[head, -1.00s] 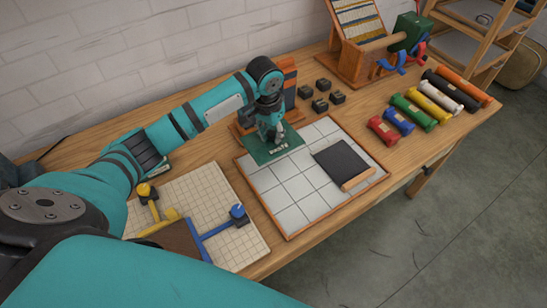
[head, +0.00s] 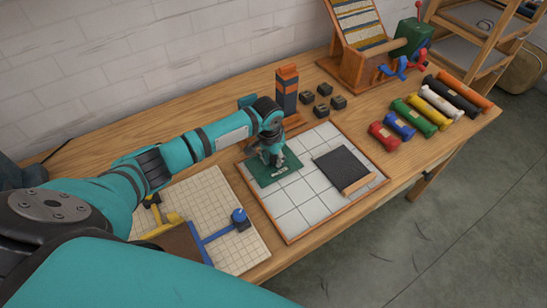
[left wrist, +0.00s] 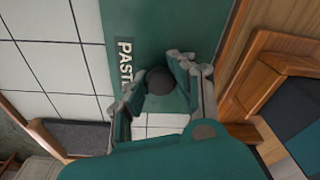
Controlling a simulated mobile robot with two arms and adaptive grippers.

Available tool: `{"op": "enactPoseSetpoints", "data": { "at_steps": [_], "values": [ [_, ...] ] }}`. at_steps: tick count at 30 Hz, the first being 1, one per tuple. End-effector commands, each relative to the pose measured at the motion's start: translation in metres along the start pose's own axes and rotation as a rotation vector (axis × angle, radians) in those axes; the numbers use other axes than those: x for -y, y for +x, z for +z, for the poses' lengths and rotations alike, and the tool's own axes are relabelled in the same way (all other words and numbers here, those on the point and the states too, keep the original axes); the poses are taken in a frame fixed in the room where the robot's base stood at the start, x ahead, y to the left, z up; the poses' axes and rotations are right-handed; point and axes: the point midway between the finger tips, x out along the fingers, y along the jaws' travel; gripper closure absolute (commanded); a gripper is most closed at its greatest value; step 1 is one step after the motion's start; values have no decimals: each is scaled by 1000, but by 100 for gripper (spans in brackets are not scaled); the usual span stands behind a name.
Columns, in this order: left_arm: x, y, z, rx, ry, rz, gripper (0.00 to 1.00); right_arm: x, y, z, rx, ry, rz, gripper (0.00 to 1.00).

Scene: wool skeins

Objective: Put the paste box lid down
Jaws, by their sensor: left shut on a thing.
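The paste box lid (head: 286,174) is a flat green plate with a white label, over the back left corner of the white tiled board (head: 320,215). My left gripper (head: 272,158) is above the lid, shut on its dark round knob. In the left wrist view, the knob (left wrist: 159,80) sits between the fingertips of the left gripper (left wrist: 155,88), and part of the label reads "PAST" on the green lid (left wrist: 150,32). I cannot tell whether the lid touches the tiles. My right gripper is not in view.
A dark slab with a wooden edge (head: 342,165) lies on the board's right part. An orange and dark tower (head: 287,92) and several small black blocks (head: 323,89) stand behind. Coloured skeins (head: 421,114) lie at right. A gridded mat (head: 205,205) is at left. The front tiles are clear.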

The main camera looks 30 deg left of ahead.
Motion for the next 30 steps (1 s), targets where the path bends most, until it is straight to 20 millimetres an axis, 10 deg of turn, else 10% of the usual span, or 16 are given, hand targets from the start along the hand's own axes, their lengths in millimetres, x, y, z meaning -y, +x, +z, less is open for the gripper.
{"op": "enactPoseSetpoints", "data": {
  "at_steps": [6,17,30],
  "values": [
    [0,1,0,1,0,0,53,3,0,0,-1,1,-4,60],
    [0,-5,-1,-2,-1,0,53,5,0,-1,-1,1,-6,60],
    [0,-90,-1,-4,0,0,53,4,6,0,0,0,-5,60]
  ]
}}
